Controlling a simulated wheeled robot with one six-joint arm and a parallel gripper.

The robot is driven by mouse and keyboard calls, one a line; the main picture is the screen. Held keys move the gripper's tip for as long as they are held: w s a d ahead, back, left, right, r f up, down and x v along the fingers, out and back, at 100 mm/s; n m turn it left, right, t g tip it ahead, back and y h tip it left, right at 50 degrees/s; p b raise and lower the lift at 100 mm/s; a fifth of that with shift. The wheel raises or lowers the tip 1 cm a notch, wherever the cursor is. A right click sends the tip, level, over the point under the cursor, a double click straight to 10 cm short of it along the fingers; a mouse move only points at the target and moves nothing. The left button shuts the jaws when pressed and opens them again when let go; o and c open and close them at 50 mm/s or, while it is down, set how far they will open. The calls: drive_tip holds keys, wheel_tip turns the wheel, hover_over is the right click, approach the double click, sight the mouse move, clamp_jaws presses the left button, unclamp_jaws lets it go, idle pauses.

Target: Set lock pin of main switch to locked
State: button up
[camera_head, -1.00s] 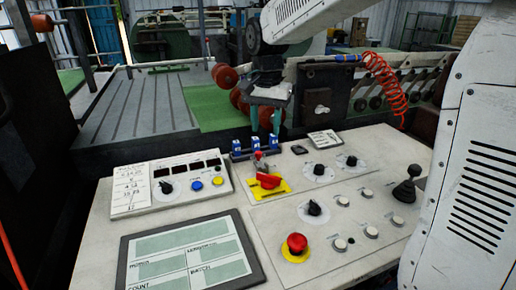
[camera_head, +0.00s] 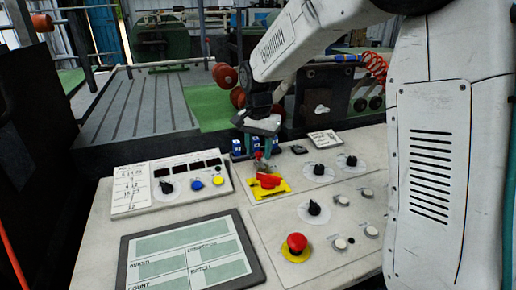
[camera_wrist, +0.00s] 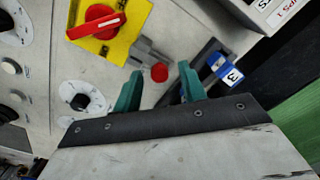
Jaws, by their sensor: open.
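The main switch (camera_head: 268,181) is a red rotary handle on a yellow plate on the sloped console; it also shows in the wrist view (camera_wrist: 97,22). The lock pin, a grey metal piece with a red knob (camera_head: 259,155), sits just behind it. In the wrist view the knob (camera_wrist: 159,72) appears between my fingertips, at the end of the grey body nearer my gripper. My gripper (camera_head: 259,147) is open above the pin, its teal fingers (camera_wrist: 160,82) on either side of the knob in the picture. I cannot tell whether they touch it.
Blue numbered blocks (camera_head: 247,145) stand close behind the pin; one marked 3 (camera_wrist: 224,69) is beside a finger. Black selector knobs (camera_head: 319,170) lie to the right, a red emergency button (camera_head: 295,243) in front, and a display (camera_head: 190,254) at front left.

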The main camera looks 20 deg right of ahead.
sight(263, 166)
clamp_jaws()
drive_tip(key=shift+s, duration=1.6)
unclamp_jaws()
wheel_tip(263, 166, up, 8)
drive_tip(key=shift+f, duration=0.1)
